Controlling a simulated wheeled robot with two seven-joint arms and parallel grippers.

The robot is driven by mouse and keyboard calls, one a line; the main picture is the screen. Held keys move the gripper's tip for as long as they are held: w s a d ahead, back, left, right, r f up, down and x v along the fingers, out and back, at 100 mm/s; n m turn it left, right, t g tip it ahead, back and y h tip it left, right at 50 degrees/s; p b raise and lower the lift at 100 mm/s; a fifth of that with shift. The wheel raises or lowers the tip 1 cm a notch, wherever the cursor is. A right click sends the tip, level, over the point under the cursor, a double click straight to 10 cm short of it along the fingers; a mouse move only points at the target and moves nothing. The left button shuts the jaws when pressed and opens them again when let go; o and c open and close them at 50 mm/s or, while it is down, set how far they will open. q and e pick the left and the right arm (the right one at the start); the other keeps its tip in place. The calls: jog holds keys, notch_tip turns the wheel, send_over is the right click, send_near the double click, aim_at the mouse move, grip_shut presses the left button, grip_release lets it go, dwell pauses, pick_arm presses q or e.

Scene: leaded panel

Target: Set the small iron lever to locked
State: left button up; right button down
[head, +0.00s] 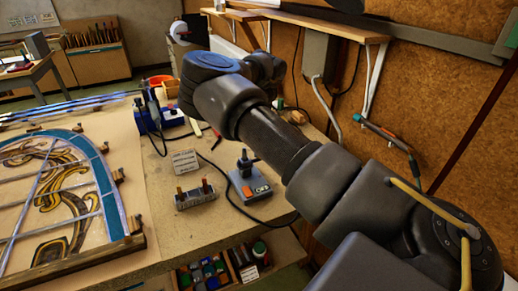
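A small grey box (247,188) with a dark upright lever (245,161) on top stands on the bench, left of my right arm. A small light and orange marking shows on its face, too small to read. I cannot tell for sure that this is the small iron lever, nor which setting it is in. My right arm reaches in from the lower right and bends at the upper middle. Its far end folds back behind the arm, and I cannot make out the gripper's fingers. My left gripper is not in view.
A leaded panel (107,197) in a wooden frame lies on the left of the bench. A blue station (172,117) with cables stands farther back. A small rack (195,196) and a label card (184,162) are near the grey box. Black cable crosses the bench.

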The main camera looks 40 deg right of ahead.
jog(key=shift+s, duration=0.1)
dwell(0.5)
jog(key=c, duration=1.3)
grip_release()
jog(key=shift+r, duration=0.1)
jog(key=shift+r, duration=0.35)
notch_tip(320, 180, up, 10)
jog(key=b, duration=0.1)
jog(key=shift+b, duration=0.35)
jog(key=shift+f, duration=0.1)
